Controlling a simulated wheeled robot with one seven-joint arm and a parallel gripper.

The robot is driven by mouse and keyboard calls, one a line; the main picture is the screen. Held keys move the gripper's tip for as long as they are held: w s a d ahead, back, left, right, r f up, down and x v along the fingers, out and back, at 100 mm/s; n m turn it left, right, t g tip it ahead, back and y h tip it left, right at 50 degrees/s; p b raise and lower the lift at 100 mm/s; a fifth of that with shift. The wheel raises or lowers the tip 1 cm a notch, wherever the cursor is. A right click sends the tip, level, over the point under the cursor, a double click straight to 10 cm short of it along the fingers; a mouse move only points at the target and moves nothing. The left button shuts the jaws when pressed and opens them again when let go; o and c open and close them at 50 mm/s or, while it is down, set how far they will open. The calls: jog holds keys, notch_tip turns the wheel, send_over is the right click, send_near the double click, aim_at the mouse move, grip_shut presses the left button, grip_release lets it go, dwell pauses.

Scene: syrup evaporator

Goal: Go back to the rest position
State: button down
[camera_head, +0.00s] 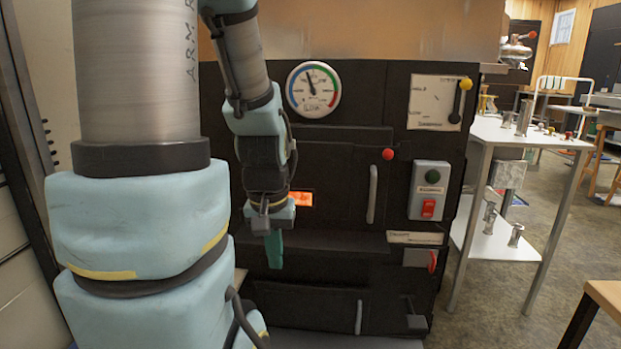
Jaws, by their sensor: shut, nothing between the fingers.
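My gripper (273,250) hangs pointing down in front of the dark front of the evaporator (335,160). Its green fingers are together, with nothing seen between them. The gripper appears apart from the panel, though the gap is hard to judge. My upper arm fills the left of the view and hides what lies behind it.
A white shelf table (517,133) stands right, holding small metal pieces. A wooden table corner (606,296) is at lower right. Floor between is clear.

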notch_tip(320, 180, up, 18)
jog(key=p, duration=1.5)
jog(key=shift+f, duration=0.25)
